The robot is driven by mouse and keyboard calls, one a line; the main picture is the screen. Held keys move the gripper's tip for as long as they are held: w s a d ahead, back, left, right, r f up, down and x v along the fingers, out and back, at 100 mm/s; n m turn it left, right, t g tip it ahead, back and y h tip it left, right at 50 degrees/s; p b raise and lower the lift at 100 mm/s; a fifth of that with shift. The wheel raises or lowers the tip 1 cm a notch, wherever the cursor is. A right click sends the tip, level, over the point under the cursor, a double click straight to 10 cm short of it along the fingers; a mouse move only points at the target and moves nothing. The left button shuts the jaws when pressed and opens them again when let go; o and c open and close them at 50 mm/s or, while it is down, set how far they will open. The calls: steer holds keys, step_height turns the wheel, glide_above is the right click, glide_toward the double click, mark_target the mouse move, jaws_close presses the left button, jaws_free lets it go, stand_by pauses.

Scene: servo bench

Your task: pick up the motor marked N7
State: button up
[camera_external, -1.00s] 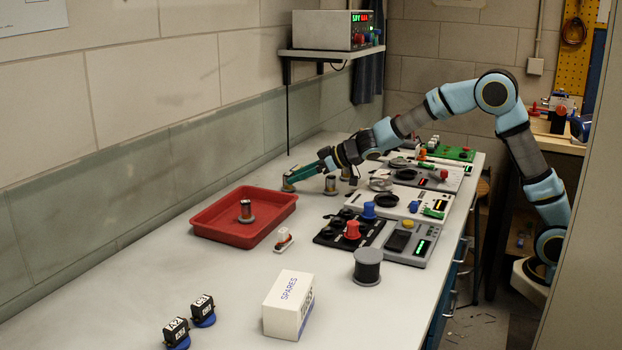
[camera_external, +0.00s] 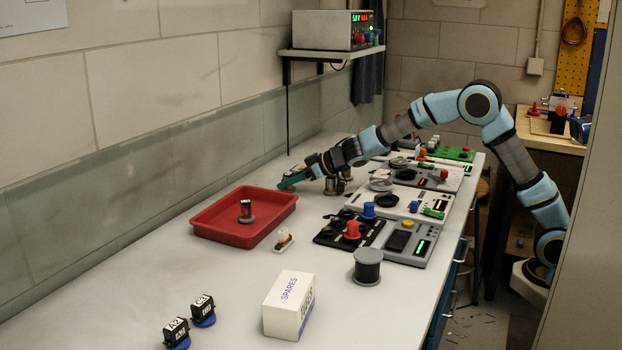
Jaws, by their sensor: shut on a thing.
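My gripper (camera_external: 287,184), with teal fingers, is low over the bench just behind the far right corner of the red tray. It is shut on a small motor, which its fingers almost wholly hide. I cannot read a mark on this motor, so I cannot tell whether it is N7. Another small motor with a coppery side (camera_external: 330,185) stands on the bench to the right, just below my wrist. A similar motor (camera_external: 246,210) stands inside the red tray (camera_external: 214,232). No N7 mark is legible on any of them.
Two black servos, A2 (camera_external: 176,333) and C3 (camera_external: 203,310), stand at the front left. A white SPARES box (camera_external: 288,306) and a grey spool (camera_external: 367,267) stand nearer the front. Control panels (camera_external: 400,241) line the right side.

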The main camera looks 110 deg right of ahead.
jaws_close()
steer(key=shift+r, duration=0.1)
